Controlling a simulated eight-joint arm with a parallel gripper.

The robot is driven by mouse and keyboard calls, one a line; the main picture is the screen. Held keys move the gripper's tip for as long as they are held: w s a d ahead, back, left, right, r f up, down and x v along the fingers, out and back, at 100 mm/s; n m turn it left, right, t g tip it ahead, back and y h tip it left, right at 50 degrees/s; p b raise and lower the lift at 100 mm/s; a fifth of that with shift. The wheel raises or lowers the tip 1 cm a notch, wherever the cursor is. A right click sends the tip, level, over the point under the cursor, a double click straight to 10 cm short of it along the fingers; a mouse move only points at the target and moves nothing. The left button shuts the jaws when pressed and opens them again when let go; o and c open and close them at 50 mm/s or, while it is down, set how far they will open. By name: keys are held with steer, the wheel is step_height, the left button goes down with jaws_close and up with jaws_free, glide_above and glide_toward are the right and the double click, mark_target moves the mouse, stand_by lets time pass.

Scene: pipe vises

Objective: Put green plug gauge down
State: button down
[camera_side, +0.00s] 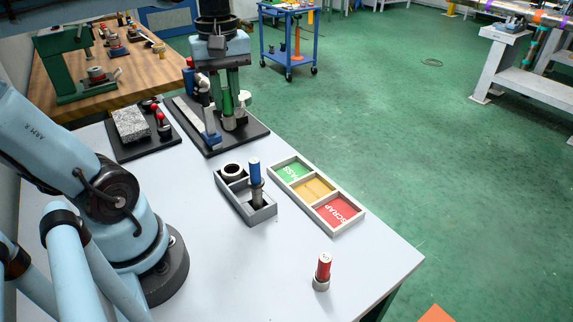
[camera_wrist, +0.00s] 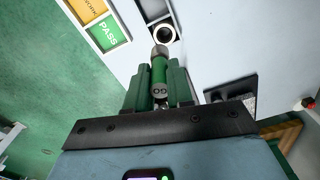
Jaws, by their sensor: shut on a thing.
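The green plug gauge (camera_side: 227,101) is upright or nearly so between the green fingers of my gripper (camera_side: 229,84), with its grey metal end downward. In the side view it appears in front of the dark fixture board; I cannot tell its height above it. In the wrist view my gripper (camera_wrist: 158,88) is shut on the green plug gauge (camera_wrist: 159,72), and the grey end points toward the grey holder. A blue plug gauge (camera_side: 255,172) stands in the grey holder (camera_side: 262,214). A red plug gauge (camera_side: 323,268) stands on the table at the front right.
A ring (camera_side: 232,170) sits in the holder's rear compartment. A sorting tray (camera_side: 350,219) marked PASS and SCRAP lies right of it. A dark board (camera_side: 250,131) with a stand is behind, and a granite block (camera_side: 130,124) is at left. The front table is mostly clear.

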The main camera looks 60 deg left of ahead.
steer(key=s+d+m, duration=0.2)
steer(key=d+m, duration=0.5)
steer(key=d, duration=1.1)
steer(key=s+d+m, duration=0.6)
steer(key=s+d, duration=0.3)
steer(key=d, duration=0.1)
steer(key=shift+w+a+f, duration=0.95)
steer(key=shift+w+f, duration=0.7)
steer(key=shift+f, duration=1.05)
steer(key=shift+w+a+f, duration=0.9)
steer(key=shift+w+f, duration=0.7)
steer(key=shift+f, duration=1.05)
steer(key=shift+w+a+f, duration=0.95)
steer(key=shift+w+f, duration=0.7)
steer(key=shift+f, duration=1.05)
steer(key=shift+f, duration=0.2)
steer(key=c, duration=1)
jaws_free()
